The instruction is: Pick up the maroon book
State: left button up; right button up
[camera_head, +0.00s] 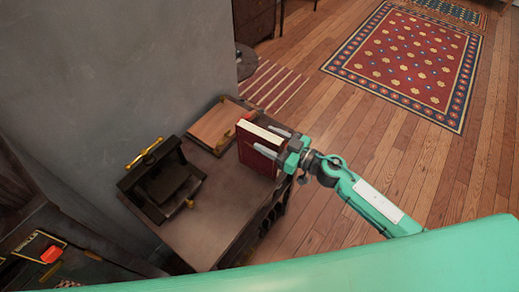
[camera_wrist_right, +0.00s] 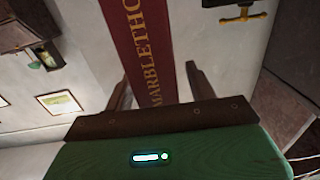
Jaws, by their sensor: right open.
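The maroon book (camera_head: 258,157) stands upright on the dark wooden cabinet top, near its right edge, with its pale page edges facing up. In the right wrist view its spine (camera_wrist_right: 146,45) with gold lettering runs between the two fingers. My right gripper (camera_head: 274,143) reaches in from the right, with one finger on each side of the book. It is open (camera_wrist_right: 158,85), and a gap shows between the right finger and the spine in the wrist view. Contact on the left side cannot be told. My left gripper is not in view.
A grey wall (camera_head: 110,75) borders the left. Wooden floor and a patterned rug (camera_head: 415,60) lie at the right.

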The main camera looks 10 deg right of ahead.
grip_shut()
dwell(1.2)
jog(key=shift+r, duration=0.1)
